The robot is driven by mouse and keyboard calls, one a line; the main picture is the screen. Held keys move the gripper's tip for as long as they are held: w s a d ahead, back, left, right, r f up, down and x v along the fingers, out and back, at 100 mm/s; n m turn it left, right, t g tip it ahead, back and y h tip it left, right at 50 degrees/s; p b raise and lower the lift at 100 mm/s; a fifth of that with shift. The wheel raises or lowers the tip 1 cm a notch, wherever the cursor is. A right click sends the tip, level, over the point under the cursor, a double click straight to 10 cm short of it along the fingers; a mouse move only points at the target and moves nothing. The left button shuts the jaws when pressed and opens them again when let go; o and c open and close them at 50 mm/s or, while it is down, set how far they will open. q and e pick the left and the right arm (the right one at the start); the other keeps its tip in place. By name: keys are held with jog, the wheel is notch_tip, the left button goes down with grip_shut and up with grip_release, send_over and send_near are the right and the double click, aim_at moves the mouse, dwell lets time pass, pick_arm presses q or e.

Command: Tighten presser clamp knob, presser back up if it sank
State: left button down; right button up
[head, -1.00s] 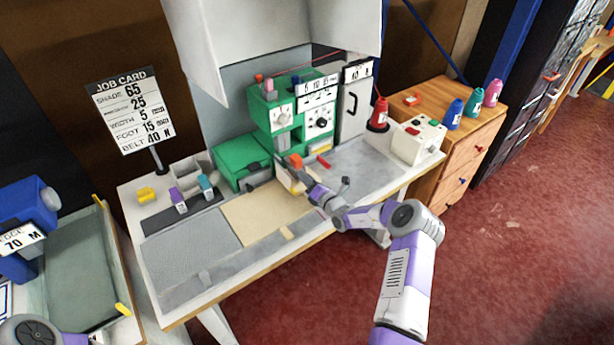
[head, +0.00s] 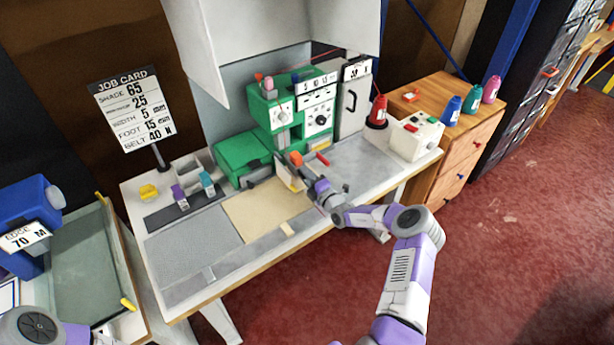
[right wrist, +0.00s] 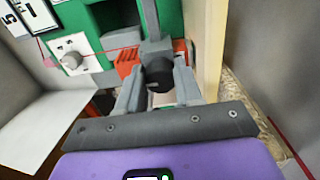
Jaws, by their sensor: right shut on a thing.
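The green binding machine (head: 262,110) stands at the back of the worktable. In the right wrist view, a dark round knob (right wrist: 159,74) sits below a grey upright bar (right wrist: 151,30), by a green part of the machine. My right gripper (right wrist: 160,82) is shut on this knob, one grey finger on each side. In the head view, my right gripper (head: 300,168) reaches in at the machine's front, and the knob is hidden there. I cannot tell the presser's height. Only part of my left arm shows, at the bottom left; its gripper is out of view.
An orange-red block (right wrist: 127,62) sits close left of the fingers, and a beige panel (right wrist: 207,45) stands close on their right. A red cone (head: 378,108) and a white button box (head: 415,138) stand right of the machine. The table's front left is clear.

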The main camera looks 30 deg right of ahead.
dwell(0.5)
jog(key=o, duration=1)
jog(key=shift+o, duration=0.2)
jog(key=s, duration=0.2)
jog(key=s+p, duration=0.1)
jog(key=s, duration=0.4)
jog(key=shift+s+d+p, duration=0.3)
jog(key=shift+p, duration=0.05)
